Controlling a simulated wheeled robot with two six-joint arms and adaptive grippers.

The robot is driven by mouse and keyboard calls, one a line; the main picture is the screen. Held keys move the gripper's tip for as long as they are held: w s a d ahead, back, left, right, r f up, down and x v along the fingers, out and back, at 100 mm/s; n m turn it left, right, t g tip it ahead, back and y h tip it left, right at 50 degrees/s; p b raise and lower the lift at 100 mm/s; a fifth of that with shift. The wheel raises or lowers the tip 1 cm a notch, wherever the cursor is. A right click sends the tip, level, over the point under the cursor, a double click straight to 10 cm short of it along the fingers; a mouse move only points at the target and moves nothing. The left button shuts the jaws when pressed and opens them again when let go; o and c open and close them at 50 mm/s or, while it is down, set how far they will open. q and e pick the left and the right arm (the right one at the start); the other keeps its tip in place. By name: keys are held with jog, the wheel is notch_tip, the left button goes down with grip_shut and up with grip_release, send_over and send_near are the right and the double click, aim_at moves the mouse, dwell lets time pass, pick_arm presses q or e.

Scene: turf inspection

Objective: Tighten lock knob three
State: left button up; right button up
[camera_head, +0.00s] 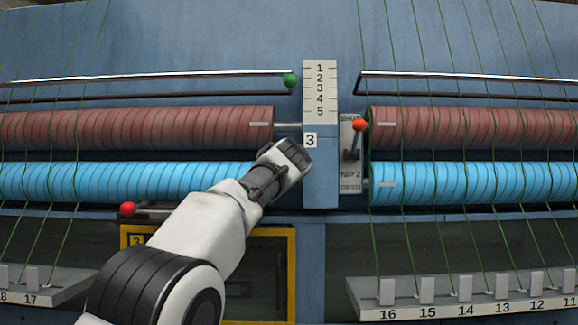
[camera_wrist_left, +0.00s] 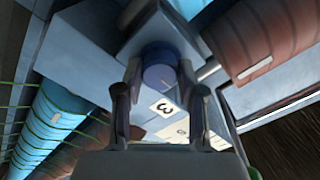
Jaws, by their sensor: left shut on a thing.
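Lock knob three (camera_wrist_left: 160,76) is a round dark blue knob on a grey-blue block in the left wrist view. The white plate marked 3 (camera_wrist_left: 164,107) is close to it and also shows in the head view (camera_head: 310,140). My left gripper (camera_wrist_left: 160,66) has one finger on each side of the knob and is shut on it. In the head view my left gripper (camera_head: 287,158) is against the central post, just below left of the plate, and hides the knob. My right gripper is not in view.
Red rollers (camera_head: 140,128) and blue rollers (camera_head: 110,182) run to both sides of the post. A red-tipped lever (camera_head: 359,125) stands to its right. A green ball (camera_head: 290,80) ends the upper left bar. A red ball (camera_head: 128,209) and a yellow frame (camera_head: 291,275) are below.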

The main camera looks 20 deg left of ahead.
pick_arm(q)
jog(key=shift+s+r+n, duration=0.1)
jog(key=shift+r+n, duration=0.2)
jog(key=shift+r, duration=0.1)
jog(key=o, duration=1.1)
jog(key=shift+f, duration=0.1)
jog(key=shift+o, duration=0.2)
jog(key=v, duration=1.2)
